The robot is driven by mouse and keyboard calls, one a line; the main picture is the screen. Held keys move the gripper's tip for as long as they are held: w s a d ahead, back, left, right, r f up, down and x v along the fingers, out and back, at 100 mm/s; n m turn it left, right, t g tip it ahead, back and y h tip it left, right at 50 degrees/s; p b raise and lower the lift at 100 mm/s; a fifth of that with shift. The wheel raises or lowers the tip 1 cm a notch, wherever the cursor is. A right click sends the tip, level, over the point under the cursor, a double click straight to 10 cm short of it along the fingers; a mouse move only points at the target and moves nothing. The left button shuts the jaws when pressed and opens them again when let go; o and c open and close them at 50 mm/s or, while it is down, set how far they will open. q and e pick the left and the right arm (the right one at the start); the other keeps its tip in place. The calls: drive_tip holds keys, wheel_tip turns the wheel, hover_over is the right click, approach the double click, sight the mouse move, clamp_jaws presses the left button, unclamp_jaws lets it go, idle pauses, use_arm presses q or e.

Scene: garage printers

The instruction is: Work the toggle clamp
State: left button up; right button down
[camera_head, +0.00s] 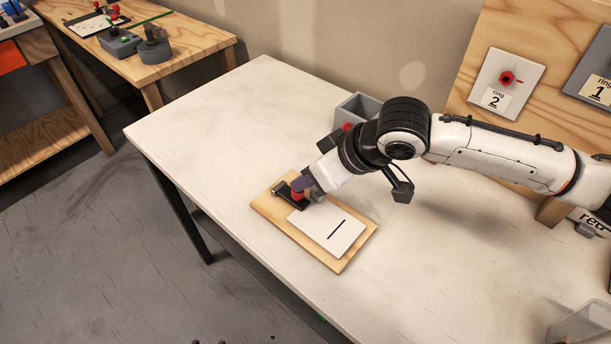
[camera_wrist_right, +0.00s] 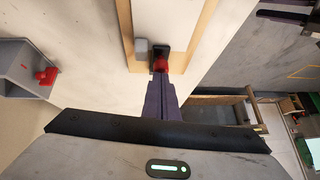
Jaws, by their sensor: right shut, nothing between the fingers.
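The toggle clamp (camera_head: 289,196) is a small black device with a red part, mounted at the left end of a wooden board (camera_head: 340,264). A white plate with a black line (camera_head: 328,232) lies on the board beside it. My right gripper (camera_head: 303,186) is at the clamp, its dark purple fingers close to the red part and partly hiding the clamp. In the right wrist view the shut fingers (camera_wrist_right: 161,92) point at the red part of the clamp (camera_wrist_right: 161,65), with nothing between them. I cannot tell whether they touch it. My left gripper is out of view.
The board lies on a white table (camera_head: 215,130) with free room to its left. A grey bin (camera_head: 357,105) stands behind my right wrist, with a red thing near it. A wooden panel at the right holds a plate marked "ring 2" (camera_head: 507,82). A clear container (camera_head: 583,325) is front right.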

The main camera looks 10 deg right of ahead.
drive_tip(key=shift+s+r+p, duration=0.2)
drive_tip(key=shift+r+p, duration=0.05)
drive_tip(key=shift+p, duration=0.2)
drive_tip(key=shift+w+r+p, duration=0.15)
drive_tip(key=shift+r+p, duration=0.4)
drive_tip(key=shift+r, duration=0.05)
wheel_tip(320, 180, up, 2)
drive_tip(key=p, duration=0.2)
wheel_tip(320, 180, up, 9)
drive_tip(key=b, duration=0.1)
hover_over(305, 201)
drive_tip(key=s+d, duration=0.4)
drive_tip(key=shift+s+d, duration=0.1)
drive_tip(key=shift+d, duration=0.1)
